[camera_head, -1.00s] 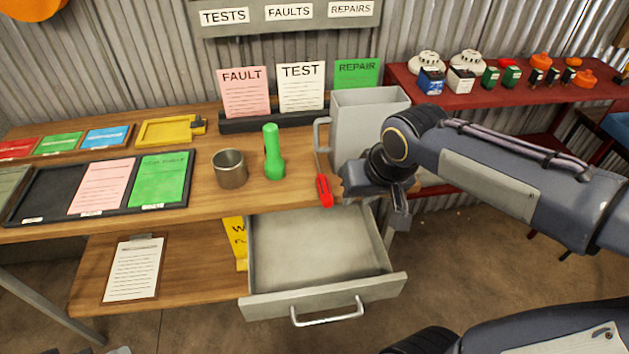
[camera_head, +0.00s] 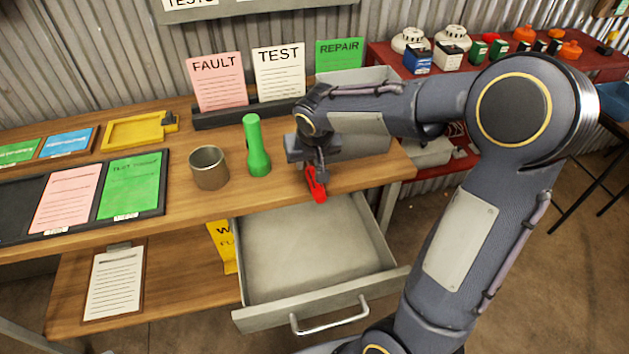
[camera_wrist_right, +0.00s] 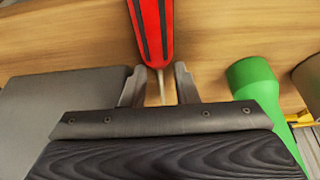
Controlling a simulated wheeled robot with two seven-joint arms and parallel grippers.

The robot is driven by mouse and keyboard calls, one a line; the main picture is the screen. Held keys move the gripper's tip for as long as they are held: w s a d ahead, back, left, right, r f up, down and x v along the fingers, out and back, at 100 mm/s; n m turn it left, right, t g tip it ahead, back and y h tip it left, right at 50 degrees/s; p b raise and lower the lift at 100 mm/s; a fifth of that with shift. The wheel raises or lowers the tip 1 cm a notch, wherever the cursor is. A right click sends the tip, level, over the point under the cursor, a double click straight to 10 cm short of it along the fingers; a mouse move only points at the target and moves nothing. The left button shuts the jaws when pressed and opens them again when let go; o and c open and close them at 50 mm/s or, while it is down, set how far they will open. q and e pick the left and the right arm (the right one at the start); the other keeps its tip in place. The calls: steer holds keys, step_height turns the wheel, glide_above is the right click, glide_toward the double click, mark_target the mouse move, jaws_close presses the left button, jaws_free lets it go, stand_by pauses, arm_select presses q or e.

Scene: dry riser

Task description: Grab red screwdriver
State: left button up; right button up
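The red screwdriver (camera_head: 316,184) lies on the wooden bench near its front edge, just right of the green flashlight (camera_head: 256,148). My right gripper (camera_head: 318,170) is over it, pointing down, and partly covers it in the head view. In the right wrist view the screwdriver's red and black handle (camera_wrist_right: 152,30) points away from the gripper. Its thin metal shaft lies between the two fingers (camera_wrist_right: 160,84), which stand apart with gaps on both sides. The right gripper is open. My left gripper is not in view.
An open, empty grey drawer (camera_head: 315,312) sticks out below the bench edge. A metal cup (camera_head: 209,168) stands left of the flashlight. A grey container (camera_head: 357,76) is behind my right arm. A yellow tray (camera_head: 133,131) lies further left.

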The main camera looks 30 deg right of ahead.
steer(key=shift+f, duration=0.1)
jaws_close()
stand_by(0.5)
